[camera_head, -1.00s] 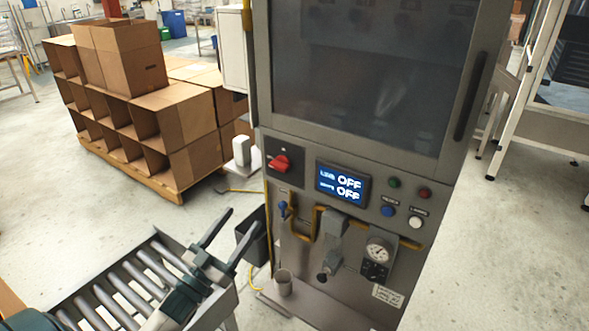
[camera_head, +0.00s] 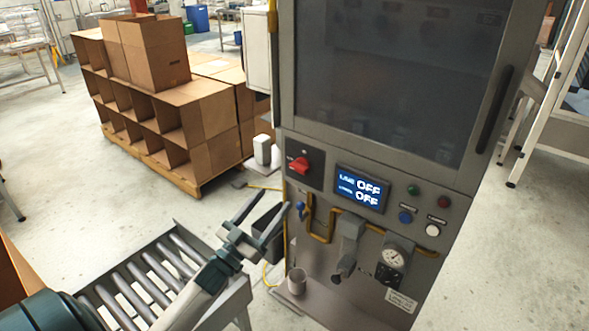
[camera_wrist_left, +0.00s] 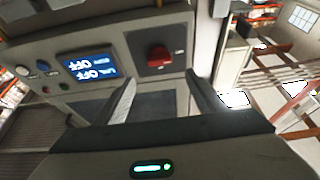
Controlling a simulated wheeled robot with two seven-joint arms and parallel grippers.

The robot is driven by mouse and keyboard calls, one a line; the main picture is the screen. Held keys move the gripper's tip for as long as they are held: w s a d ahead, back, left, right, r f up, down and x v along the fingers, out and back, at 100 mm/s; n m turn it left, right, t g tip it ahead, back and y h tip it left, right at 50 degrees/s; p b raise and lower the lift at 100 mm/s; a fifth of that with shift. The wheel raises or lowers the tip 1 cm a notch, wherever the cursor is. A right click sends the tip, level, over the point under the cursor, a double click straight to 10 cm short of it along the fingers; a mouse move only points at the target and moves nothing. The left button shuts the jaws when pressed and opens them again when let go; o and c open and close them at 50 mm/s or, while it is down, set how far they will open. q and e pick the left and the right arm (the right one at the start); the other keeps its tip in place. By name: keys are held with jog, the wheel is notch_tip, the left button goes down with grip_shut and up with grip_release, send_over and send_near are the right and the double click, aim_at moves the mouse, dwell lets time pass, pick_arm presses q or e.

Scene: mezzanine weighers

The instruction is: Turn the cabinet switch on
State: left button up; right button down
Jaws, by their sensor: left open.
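The cabinet (camera_head: 330,150) is a tall grey machine with a dark window. Its red rotary switch (camera_head: 299,164) sits on a dark plate at the left of the front panel. Beside it, the blue display (camera_head: 360,188) reads OFF on two lines. My left gripper (camera_head: 262,207) is open and empty, below and left of the switch, apart from it. In the left wrist view the red switch (camera_wrist_left: 159,57) shows beyond and between the open fingers (camera_wrist_left: 160,98), with the display (camera_wrist_left: 88,67) to its left. My right gripper is in neither view.
A roller conveyor (camera_head: 150,270) lies beneath my left arm. A dark bin (camera_head: 268,228) stands beside the cabinet. Cardboard boxes (camera_head: 170,120) stand behind.

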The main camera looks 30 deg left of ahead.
aim_at(296, 170)
pick_arm(q)
jog(key=p+x, duration=0.3)
jog(key=x, duration=0.7)
jog(key=shift+w+d+r+p, duration=0.1)
jog(key=shift+w+r+p, duration=0.2)
jog(key=shift+w, duration=0.5)
jog(key=shift+f, duration=0.1)
jog(key=c, duration=1.1)
